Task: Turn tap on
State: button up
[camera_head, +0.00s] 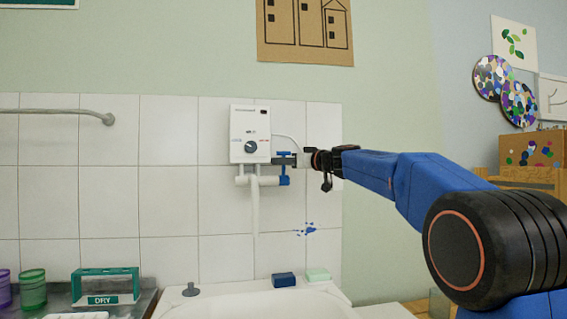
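A white wall-mounted water heater (242,122) with a dark round dial (251,147) hangs on the tiles in the head view. Below it, a white pipe (255,208) hangs down above the sink. A blue tap handle (284,168) sits on the fitting at the heater's lower right. My gripper (293,160) comes in from the right, its dark tip right at the blue handle. The fingers overlap the handle in this view. I cannot tell whether they touch it or how far apart they are. No water shows below the pipe.
A white sink (235,309) stands below, with a blue block (284,280) and a pale green block (318,275) on its back rim. A green rack marked DRY (105,286) and coloured cups (33,290) stand at the left. A rail (60,112) crosses the tiles.

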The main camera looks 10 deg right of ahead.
grip_shut()
jog(key=shift+s, duration=0.15)
jog(key=shift+s+f+n+t+y, duration=0.2)
jog(key=shift+s+n+t+y, duration=0.75)
jog(key=shift+n+t+y, duration=0.2)
grip_release()
